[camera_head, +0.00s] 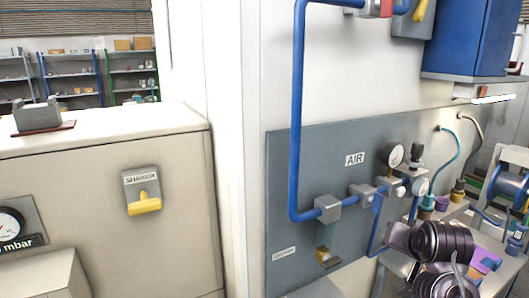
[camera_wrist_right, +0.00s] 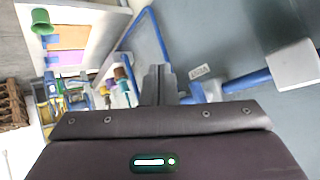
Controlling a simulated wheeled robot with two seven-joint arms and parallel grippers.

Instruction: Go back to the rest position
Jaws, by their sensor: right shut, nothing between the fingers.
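My right gripper (camera_wrist_right: 158,84) shows in the right wrist view, at the middle, with its two grey fingers together and nothing between them. It is in the air, and the grey wall panel (camera_wrist_right: 220,45) with its blue pipe (camera_wrist_right: 150,35) lies behind and to the right of the fingers. I cannot tell its distance from the pipe. My left gripper is in neither view. No object is held.
In the head view, a grey AIR panel (camera_head: 318,165) carries a blue pipe (camera_head: 297,100), valves and a gauge (camera_head: 393,155). A beige cabinet (camera_head: 80,190) with a yellow-handled switch (camera_head: 144,202) stands left. A cluttered bench is at lower right. Shelves (camera_head: 132,75) stand far back.

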